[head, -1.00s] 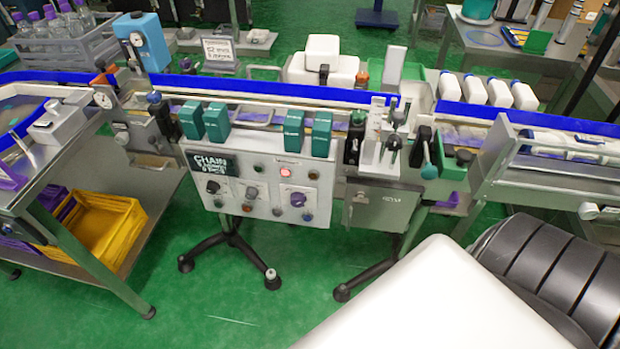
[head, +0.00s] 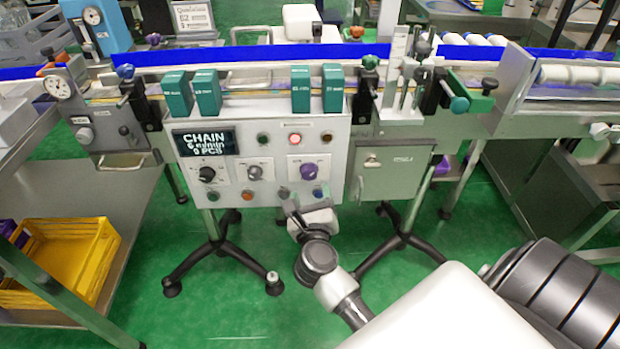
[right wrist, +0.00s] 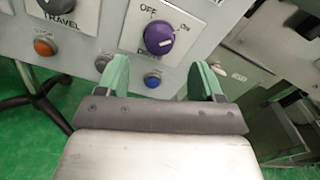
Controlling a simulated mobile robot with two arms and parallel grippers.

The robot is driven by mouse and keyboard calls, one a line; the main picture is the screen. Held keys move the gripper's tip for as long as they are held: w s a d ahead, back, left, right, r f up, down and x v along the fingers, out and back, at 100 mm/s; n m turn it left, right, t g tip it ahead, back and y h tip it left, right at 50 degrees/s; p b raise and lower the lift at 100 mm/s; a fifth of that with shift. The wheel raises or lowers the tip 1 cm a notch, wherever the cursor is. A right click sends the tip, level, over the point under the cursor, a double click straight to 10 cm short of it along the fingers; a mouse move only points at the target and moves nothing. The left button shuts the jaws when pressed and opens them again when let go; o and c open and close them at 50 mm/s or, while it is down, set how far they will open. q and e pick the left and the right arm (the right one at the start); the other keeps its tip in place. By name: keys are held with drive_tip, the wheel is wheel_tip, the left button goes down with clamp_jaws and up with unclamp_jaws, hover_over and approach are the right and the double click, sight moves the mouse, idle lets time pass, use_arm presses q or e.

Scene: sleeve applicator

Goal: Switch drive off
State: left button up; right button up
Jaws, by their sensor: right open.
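The drive switch is a purple knob (head: 309,170) on a white plate at the right of the control panel (head: 260,200). In the right wrist view the purple knob (right wrist: 159,38) has OFF printed at its upper left and ON at its upper right. Which mark it points to is hard to tell. My right gripper (head: 293,208) is at the panel's lower edge, below the knob. In the right wrist view its green fingers (right wrist: 163,78) are spread apart with nothing between them, and the knob lies just beyond their tips. My left gripper is not in view.
A blue button (right wrist: 152,80) sits below the knob, an orange button (right wrist: 45,47) to the left. A red lamp (head: 295,138) glows above. The display (head: 205,141) reads CHAIN. A grey box (head: 395,172) stands right of the panel. Green blocks (head: 302,90) line the conveyor above.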

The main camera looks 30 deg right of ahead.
sight(309, 176)
drive_tip(key=x, duration=0.4)
drive_tip(key=shift+w+d, duration=0.1)
drive_tip(key=shift+w, duration=0.25)
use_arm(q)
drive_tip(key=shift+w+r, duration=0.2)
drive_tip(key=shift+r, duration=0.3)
use_arm(e)
drive_tip(key=shift+w+d, duration=0.4)
drive_tip(key=shift+w, duration=0.2)
drive_tip(key=shift+c, duration=0.3)
